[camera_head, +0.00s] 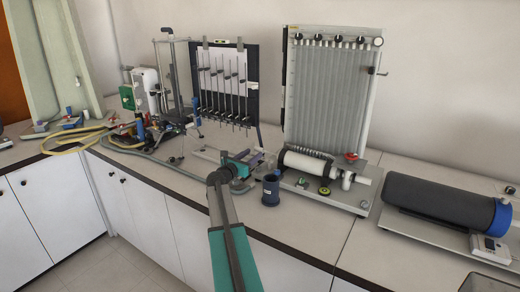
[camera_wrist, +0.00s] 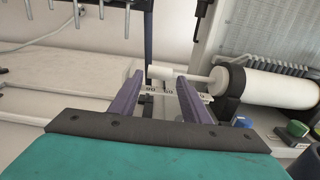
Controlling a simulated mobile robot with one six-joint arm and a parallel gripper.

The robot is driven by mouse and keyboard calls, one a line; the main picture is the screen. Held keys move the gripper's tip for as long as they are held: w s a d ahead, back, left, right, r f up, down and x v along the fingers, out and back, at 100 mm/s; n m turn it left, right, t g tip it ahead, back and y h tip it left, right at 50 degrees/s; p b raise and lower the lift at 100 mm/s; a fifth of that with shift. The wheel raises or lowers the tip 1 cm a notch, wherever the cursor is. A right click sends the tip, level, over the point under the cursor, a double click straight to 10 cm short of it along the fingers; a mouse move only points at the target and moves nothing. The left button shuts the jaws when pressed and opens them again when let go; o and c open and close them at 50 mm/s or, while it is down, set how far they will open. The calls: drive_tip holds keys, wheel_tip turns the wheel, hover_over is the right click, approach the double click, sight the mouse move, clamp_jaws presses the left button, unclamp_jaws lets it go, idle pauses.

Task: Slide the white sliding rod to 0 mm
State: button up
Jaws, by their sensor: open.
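The white sliding rod (camera_wrist: 196,79) shows in the wrist view, with a thicker white end (camera_wrist: 160,73) at its left and a thin shaft running right into a black ring and the white cylinder (camera_wrist: 280,88). A pale scale strip (camera_wrist: 168,93) with dark numbers lies below the rod; the pointer reading is too small to tell. My gripper (camera_wrist: 160,77) is open, its two purple fingers on either side of the rod's thick end in the picture. I cannot tell whether they touch it. In the head view my gripper (camera_head: 254,160) is just left of the white cylinder (camera_head: 306,164).
A tall manometer board (camera_head: 330,90) stands behind the cylinder. A dark blue cup (camera_head: 271,190) stands at the bench front, near my gripper. A black tube board (camera_head: 222,85) is at the back left. A dark cylinder (camera_head: 440,203) lies at the right.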

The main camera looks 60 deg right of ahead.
sight(258, 151)
drive_tip(key=shift+d+p, duration=0.8)
drive_tip(key=shift+d, duration=2.5)
